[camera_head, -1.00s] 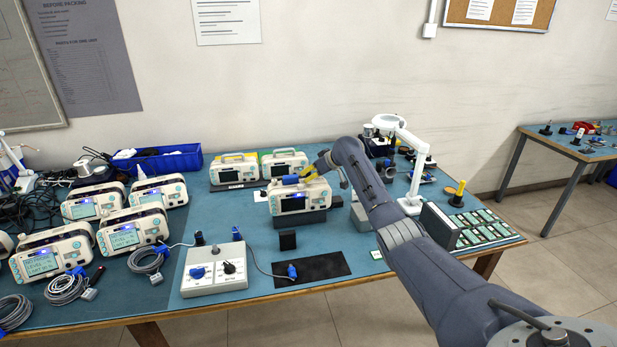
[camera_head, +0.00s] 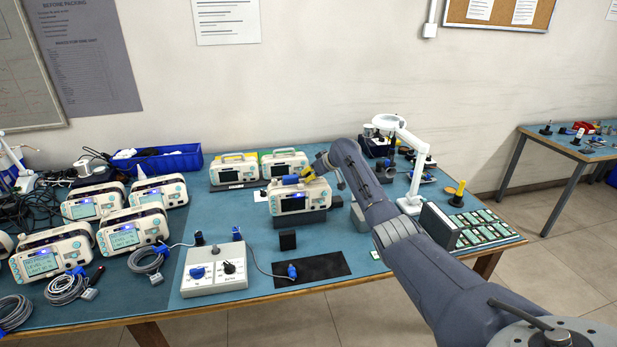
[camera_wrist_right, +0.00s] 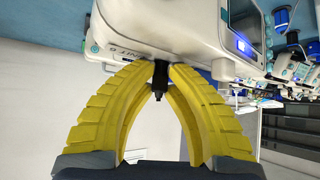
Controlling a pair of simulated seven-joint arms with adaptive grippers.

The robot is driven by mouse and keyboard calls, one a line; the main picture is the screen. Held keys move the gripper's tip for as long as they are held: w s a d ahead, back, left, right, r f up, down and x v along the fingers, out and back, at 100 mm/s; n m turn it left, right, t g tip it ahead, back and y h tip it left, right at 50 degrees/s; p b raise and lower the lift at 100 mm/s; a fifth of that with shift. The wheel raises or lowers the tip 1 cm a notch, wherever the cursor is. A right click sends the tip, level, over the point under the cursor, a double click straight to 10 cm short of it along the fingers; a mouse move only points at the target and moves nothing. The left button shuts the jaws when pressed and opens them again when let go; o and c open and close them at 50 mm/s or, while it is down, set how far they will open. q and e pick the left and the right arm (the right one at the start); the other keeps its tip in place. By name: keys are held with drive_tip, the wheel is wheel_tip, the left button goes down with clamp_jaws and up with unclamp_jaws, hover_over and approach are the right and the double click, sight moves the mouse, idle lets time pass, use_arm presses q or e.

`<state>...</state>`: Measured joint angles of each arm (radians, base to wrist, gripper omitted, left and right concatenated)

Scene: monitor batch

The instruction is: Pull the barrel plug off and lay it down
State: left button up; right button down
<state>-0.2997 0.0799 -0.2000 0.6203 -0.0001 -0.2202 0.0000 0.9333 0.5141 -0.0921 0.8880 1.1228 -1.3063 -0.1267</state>
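In the head view the right gripper (camera_head: 307,174) is at the monitor's upper right. My left gripper is out of view.
Several monitors with coiled cables crowd the left. A white lamp (camera_head: 413,165) and a board rack (camera_head: 438,226) stand right.

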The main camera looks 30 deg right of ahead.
drive_tip(key=shift+r, duration=0.25)
idle(0.4)
drive_tip(key=shift+r, duration=2.3)
drive_tip(key=shift+s, duration=0.1)
drive_tip(key=shift+s+a+f+g, duration=0.25)
drive_tip(key=shift+s+f+g, duration=0.15)
drive_tip(key=shift+s, duration=0.05)
drive_tip(key=shift+s+a+f+n+g+h, duration=1.2)
drive_tip(key=shift+s+f+g, duration=1.4)
drive_tip(key=shift+s, duration=1.05)
drive_tip(key=shift+s+a+f+n+g+h, duration=0.8)
drive_tip(key=shift+s+a+f+g+h, duration=0.7)
drive_tip(key=shift+s+f+g, duration=1.6)
drive_tip(key=shift+s+a+f+n+g+h, duration=1)
drive_tip(key=shift+s+a+f+g, duration=1.1)
drive_tip(key=shift+s, duration=2.05)
drive_tip(key=shift+t, duration=0.4)
drive_tip(key=shift+d+f, duration=0.2)
drive_tip(key=shift+f, duration=1.05)
drive_tip(key=shift+d+f, duration=0.15)
drive_tip(key=shift+f, duration=1.05)
